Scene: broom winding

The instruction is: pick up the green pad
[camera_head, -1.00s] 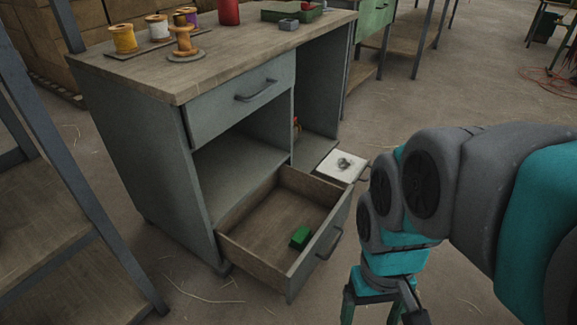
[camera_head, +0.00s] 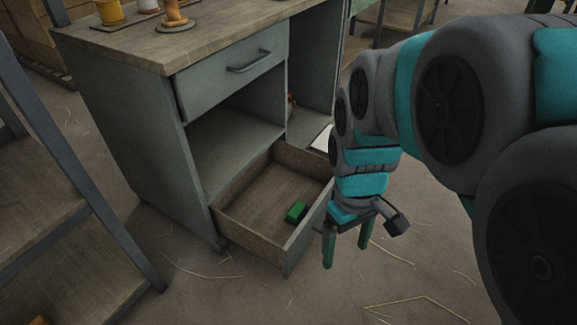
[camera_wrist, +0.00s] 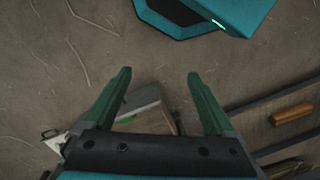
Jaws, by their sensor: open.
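The green pad (camera_head: 296,211) is a small green block lying on the floor of the open lower drawer (camera_head: 247,238), near its front panel. My gripper (camera_head: 347,252) is open and empty, to the right of the drawer front and outside it, with its fingers pointing down. A grey edge, likely the drawer front, shows between and behind the fingers there.
The grey workbench (camera_head: 150,140) has a closed upper drawer (camera_head: 235,75) and an open shelf. A white surface (camera_head: 322,140) shows beyond the drawer, partly behind my arm. A metal rack (camera_head: 75,220) stands at the left. The floor in front is clear apart from straw.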

